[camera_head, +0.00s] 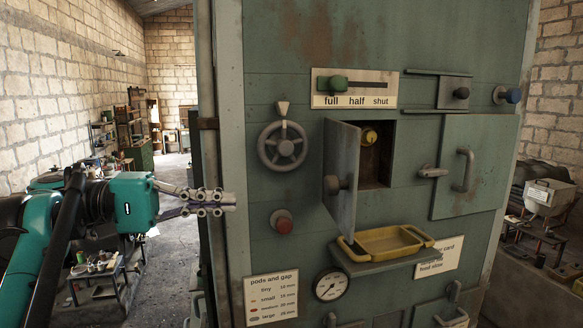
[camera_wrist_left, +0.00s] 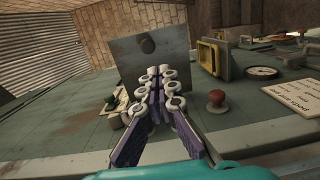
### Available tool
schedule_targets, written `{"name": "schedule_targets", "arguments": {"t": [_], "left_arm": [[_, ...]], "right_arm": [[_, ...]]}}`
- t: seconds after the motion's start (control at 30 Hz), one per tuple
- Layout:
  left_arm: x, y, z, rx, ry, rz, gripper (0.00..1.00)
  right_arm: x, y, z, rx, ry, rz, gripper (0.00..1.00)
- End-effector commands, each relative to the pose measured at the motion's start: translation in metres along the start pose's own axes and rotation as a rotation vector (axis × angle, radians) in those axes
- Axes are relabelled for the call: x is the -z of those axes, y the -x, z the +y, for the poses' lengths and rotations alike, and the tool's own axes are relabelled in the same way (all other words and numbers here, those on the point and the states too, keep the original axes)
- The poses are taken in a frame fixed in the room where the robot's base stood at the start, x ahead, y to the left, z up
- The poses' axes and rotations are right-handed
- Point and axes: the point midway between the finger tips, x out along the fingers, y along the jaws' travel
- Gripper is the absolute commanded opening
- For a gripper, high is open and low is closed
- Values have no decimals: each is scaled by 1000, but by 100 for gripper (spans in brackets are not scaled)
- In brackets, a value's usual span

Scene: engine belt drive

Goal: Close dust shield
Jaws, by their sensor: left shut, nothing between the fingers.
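A grey hinged door with a round knob (camera_head: 341,180) stands swung open at an opening in the green cabinet. A yellow round part (camera_head: 369,137) shows inside the opening. The open door also shows ahead in the left wrist view (camera_wrist_left: 130,60). A smaller grey plate with a dark knob (camera_head: 450,92) sits between two rails at upper right. I cannot tell for sure which is the dust shield. My left gripper (camera_head: 228,202) is shut and empty, left of the door and apart from it, near the cabinet's left edge. My right gripper is out of view.
A slider with a green knob (camera_head: 336,84) is at the "full" end. A handwheel (camera_head: 283,146) and a red button (camera_head: 283,222) lie between my left gripper and the door. A yellow tray (camera_head: 415,234) sits on a shelf below the opening. A larger panel with a handle (camera_head: 490,165) covers the right.

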Motion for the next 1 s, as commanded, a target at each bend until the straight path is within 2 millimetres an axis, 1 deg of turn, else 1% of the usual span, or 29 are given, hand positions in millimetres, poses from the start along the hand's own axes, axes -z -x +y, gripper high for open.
{"name": "schedule_targets", "arguments": {"t": [0.03, 0.1, 0.17, 0.27, 0.37, 0.5, 0.7, 0.8, 0.9, 1.0], "left_arm": [[1, 5, 12, -26, -7, -7, 0], [1, 6, 20, -48, -14, -15, 0], [0, 3, 22, -53, -16, -18, 0], [-1, -11, 22, -52, -16, -20, 0], [-1, -30, 24, -51, -15, -21, 0], [-2, -62, 26, -51, -15, -22, 0], [-3, -101, 27, -50, -15, -20, 0], [-3, -116, 27, -50, -15, -18, 0], [-2, -125, 27, -50, -15, -17, 0], [-2, -130, 27, -50, -15, -16, 0]], "right_arm": [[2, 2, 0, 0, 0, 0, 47], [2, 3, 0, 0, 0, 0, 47], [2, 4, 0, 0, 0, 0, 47], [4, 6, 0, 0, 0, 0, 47], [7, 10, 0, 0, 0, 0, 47], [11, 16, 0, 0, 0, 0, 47], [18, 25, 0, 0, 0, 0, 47], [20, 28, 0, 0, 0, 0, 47], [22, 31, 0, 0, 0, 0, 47], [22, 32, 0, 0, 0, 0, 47]]}}
